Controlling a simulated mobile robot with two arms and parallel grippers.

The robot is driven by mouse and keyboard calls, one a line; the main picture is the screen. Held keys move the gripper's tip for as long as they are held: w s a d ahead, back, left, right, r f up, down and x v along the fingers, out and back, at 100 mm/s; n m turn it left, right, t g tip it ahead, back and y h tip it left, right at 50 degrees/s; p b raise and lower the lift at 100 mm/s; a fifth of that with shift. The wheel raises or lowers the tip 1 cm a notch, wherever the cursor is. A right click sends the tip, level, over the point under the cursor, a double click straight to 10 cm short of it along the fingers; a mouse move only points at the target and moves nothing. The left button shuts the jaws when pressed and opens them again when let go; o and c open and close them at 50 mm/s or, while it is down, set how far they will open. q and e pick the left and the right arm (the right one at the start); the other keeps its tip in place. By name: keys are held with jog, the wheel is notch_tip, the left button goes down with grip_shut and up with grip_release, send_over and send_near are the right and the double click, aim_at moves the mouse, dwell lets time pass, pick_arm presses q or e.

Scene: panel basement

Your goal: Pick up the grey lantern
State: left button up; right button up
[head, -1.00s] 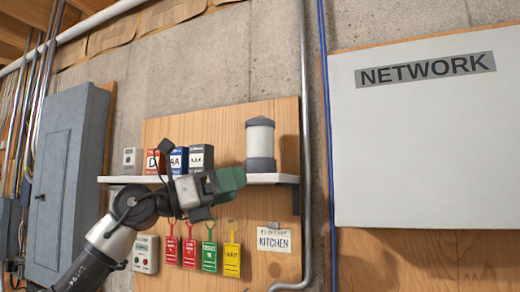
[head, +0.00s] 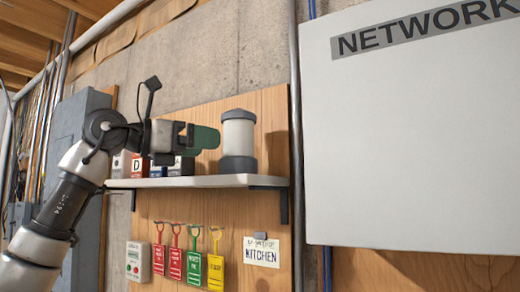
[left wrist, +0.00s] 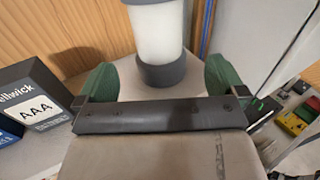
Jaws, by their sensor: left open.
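The grey lantern (head: 239,140) stands upright on the wall shelf, with a pale cylindrical middle and a dark grey cap and base. My left gripper (head: 206,138) is just left of it at about the height of its body, with green fingertips pointing toward it. In the left wrist view, the lantern (left wrist: 158,35) stands between and beyond the two green fingers (left wrist: 160,82), which are apart and empty. A small gap of shelf shows between the gripper body and the lantern's base. My right gripper is not in view.
The white shelf (head: 215,181) also holds several battery boxes, including an AAA box (left wrist: 35,105) left of the gripper. Coloured tags (head: 194,266) and a KITCHEN card (head: 261,252) hang below. A vertical pipe (head: 296,150) and the NETWORK panel (head: 410,150) are to the right.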

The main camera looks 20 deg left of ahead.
aim_at(239, 145)
pick_arm(q)
jog(key=shift+w+d+r, duration=0.2)
jog(key=shift+w+d, duration=0.1)
jog(key=shift+w, duration=0.1)
jog(key=shift+p+x, duration=0.65)
jog(key=shift+x, duration=0.25)
jog(key=p+x, duration=0.3)
jog(key=x, duration=0.2)
jog(key=shift+w, duration=0.3)
jog(key=shift+w+d+f, duration=0.1)
jog(key=shift+w+d, duration=0.05)
jog(key=shift+d, duration=0.05)
jog(key=c, duration=1.1)
jog(key=shift+a, duration=0.1)
jog(key=shift+c, duration=1)
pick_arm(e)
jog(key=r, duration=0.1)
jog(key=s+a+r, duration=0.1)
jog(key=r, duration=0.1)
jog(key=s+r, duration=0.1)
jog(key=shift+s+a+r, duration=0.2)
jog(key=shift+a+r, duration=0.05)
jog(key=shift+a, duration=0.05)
